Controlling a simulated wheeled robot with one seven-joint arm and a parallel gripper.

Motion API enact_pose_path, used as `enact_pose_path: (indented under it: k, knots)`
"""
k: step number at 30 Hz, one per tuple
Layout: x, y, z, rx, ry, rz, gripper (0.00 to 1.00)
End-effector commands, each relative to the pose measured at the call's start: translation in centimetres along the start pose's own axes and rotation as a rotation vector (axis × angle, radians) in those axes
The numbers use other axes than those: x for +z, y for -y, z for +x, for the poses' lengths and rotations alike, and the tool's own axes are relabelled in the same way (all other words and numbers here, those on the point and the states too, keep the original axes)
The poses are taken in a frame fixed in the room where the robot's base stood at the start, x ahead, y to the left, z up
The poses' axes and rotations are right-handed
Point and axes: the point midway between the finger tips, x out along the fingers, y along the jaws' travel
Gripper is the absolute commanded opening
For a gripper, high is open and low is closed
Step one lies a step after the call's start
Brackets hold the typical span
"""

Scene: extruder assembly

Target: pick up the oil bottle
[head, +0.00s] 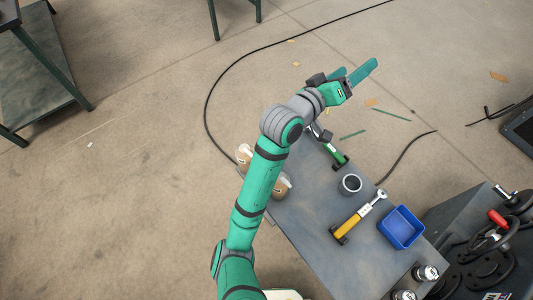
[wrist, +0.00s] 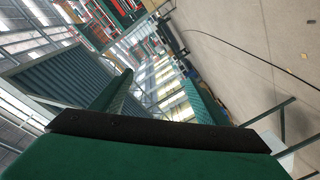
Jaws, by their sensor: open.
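Two brown bottle-like containers with white tops stand at the left edge of the workbench (head: 305,212) in the head view. I cannot tell which is the oil bottle. My gripper (head: 353,73) is open and empty, raised beyond the far end of the bench, well away from both containers. In the wrist view, the two green fingers (wrist: 158,82) are spread apart with nothing between them. The wrist view shows only the room, with no bottle.
On the bench are a green-handled tool (head: 338,156), a grey cup (head: 349,184), a yellow-handled hammer (head: 358,216), a blue bin (head: 400,228) and metal parts (head: 426,272). A dark cart (head: 470,235) stands at the right.

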Motion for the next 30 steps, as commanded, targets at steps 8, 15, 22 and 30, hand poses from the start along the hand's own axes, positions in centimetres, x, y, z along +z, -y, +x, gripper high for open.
enact_pose_path:
  k: [8,15,22,30]
  knots:
    - [5.0,3.1,-1.0,-0.136,0.437,0.282,0.68]
    - [7.7,9.6,-7.2,-0.323,0.842,0.489,0.68]
    - [7.0,15.4,-16.3,-0.520,1.207,0.605,0.68]
    - [5.5,18.0,-22.5,-0.635,1.421,0.636,0.68]
